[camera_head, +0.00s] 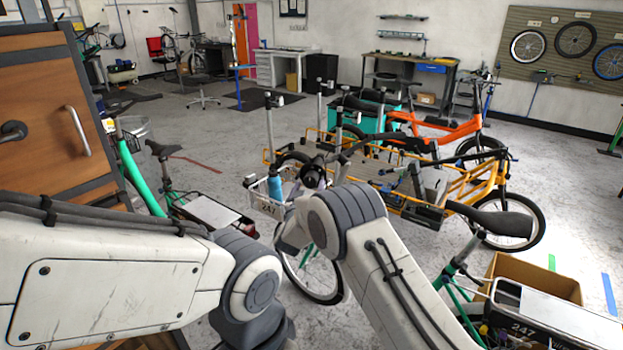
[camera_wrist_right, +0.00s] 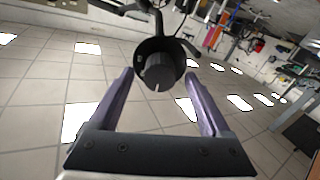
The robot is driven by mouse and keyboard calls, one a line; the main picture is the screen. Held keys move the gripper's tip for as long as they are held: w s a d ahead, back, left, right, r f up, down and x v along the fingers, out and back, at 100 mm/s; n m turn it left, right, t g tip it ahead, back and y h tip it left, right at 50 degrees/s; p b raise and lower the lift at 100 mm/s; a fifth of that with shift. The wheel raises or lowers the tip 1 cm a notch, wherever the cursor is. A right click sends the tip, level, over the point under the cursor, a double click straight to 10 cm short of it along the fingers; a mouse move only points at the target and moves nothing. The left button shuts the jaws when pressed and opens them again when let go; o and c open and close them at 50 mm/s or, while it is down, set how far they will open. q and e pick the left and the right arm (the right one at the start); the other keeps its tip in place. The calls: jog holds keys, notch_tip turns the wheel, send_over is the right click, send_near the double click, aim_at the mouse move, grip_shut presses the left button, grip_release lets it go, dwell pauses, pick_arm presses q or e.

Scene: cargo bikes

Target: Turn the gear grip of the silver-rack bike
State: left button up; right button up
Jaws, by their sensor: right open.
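The silver-rack bike has a silver rear rack (camera_head: 560,312) at the lower right, a black saddle (camera_head: 490,220) and a front basket marked 247 (camera_head: 264,196). My right arm hides much of its frame and handlebar. In the right wrist view the black gear grip (camera_wrist_right: 159,72), with a pale line on its face, sits between the two purple fingertips of my right gripper (camera_wrist_right: 155,78). The gripper is open, with a gap visible on both sides of the grip. In the head view my right gripper (camera_head: 318,181) is small and partly hidden near the handlebar. My left gripper is out of the picture.
An orange cargo bike (camera_head: 462,190) stands close behind. A green bike (camera_head: 140,178) is at the left, beside a wooden cabinet (camera_head: 45,120). A cardboard box (camera_head: 535,277) lies at the right. Open floor (camera_head: 225,125) extends behind.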

aim_at(309, 184)
jog(key=shift+w+d, duration=0.2)
jog(key=shift+w, duration=0.7)
jog(key=shift+w+d, duration=0.15)
jog(key=shift+w, duration=0.7)
jog(key=shift+c, duration=0.4)
grip_shut()
jog(key=shift+f+m+b, duration=0.2)
jog(key=shift+m+b, duration=0.2)
jog(key=shift+b, duration=0.1)
jog(key=m+b, duration=0.4)
jog(key=b, duration=0.2)
jog(key=shift+a+f+m, duration=0.1)
jog(key=shift+m, duration=0.3)
jog(key=shift+r+m+h+b, duration=0.2)
jog(key=shift+m+h+b, duration=0.1)
jog(key=shift+m+b, duration=1.55)
jog(key=shift+a, duration=0.1)
jog(key=shift+o, duration=0.4)
grip_release()
jog(key=shift+r, duration=0.1)
